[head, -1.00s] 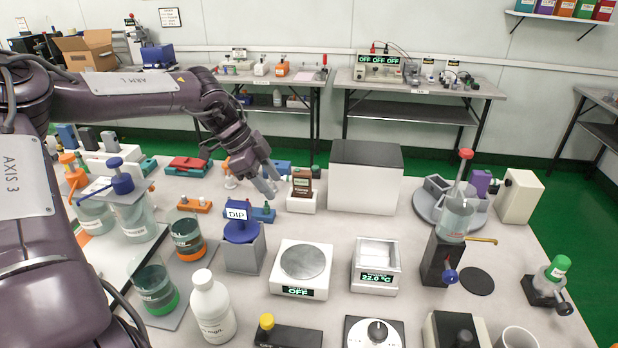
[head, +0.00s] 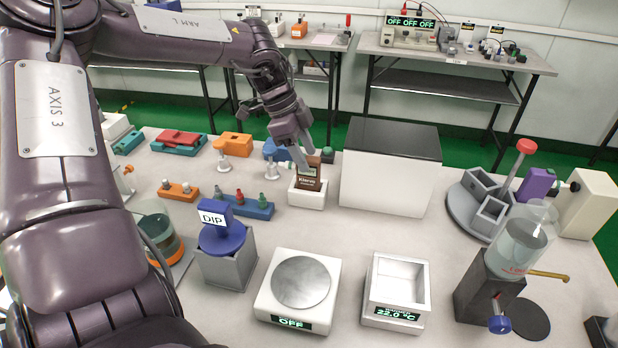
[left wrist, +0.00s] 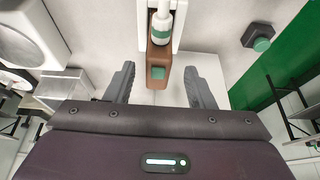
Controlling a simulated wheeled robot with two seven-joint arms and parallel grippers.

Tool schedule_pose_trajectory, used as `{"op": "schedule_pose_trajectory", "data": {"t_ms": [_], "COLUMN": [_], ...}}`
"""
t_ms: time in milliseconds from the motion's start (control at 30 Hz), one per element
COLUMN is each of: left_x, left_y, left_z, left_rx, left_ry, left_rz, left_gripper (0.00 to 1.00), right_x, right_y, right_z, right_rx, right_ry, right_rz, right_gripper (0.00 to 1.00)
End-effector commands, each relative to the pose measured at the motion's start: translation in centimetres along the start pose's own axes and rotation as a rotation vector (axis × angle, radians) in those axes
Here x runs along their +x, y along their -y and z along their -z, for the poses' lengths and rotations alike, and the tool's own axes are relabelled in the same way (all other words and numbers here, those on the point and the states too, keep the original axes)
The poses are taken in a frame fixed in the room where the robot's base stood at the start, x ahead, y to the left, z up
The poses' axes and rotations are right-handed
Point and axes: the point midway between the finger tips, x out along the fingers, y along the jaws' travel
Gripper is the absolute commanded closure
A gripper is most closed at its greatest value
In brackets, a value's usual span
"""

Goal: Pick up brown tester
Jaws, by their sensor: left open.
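The brown tester (head: 309,174) stands upright in a white holder (head: 306,198) on the table, left of a large white box. It has a label and a small green screen. In the left wrist view the brown tester (left wrist: 158,60) lies between the lines of the two fingers, with a green patch on its near end and a white-and-green part across it. My left gripper (head: 306,160) is at the top of the tester. In the left wrist view its fingers (left wrist: 158,84) are apart, one on each side of the tester, with gaps showing. My right gripper is not in view.
A white box with a dark top (head: 388,175) stands close on the right. A blue block with small knobs (head: 245,206) lies left of the holder. A scale (head: 298,290) and a blue DIP unit (head: 220,235) stand nearer.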

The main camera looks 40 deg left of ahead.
Motion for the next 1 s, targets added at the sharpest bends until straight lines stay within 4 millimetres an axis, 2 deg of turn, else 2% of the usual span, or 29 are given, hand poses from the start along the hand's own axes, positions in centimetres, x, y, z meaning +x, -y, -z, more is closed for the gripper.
{"op": "schedule_pose_trajectory", "data": {"t_ms": [100, 233, 567, 900, 933, 1000], "left_x": [2.0, 3.7, 4.2, 4.2, 4.2, 4.2], "left_y": [-0.4, -0.4, -0.4, -0.4, -0.4, -0.3], "left_z": [0.0, 0.0, 0.1, 0.1, 0.1, 0.1], "left_rx": [-0.001, -0.001, 0.000, 0.000, 0.000, 0.000], "left_ry": [0.002, 0.002, 0.000, 0.000, 0.000, 0.000], "left_rz": [-0.004, -0.003, 0.000, 0.000, 0.000, 0.001], "left_gripper": [0.51, 0.51, 0.52, 0.97, 1.00, 1.00], "right_x": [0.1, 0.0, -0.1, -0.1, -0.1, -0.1], "right_y": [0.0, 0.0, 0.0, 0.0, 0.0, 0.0], "right_z": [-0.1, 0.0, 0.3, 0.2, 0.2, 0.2], "right_rx": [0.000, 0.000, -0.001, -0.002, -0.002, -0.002], "right_ry": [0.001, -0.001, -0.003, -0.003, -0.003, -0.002], "right_rz": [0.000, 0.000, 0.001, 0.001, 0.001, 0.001], "right_gripper": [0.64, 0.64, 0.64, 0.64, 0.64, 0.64]}}
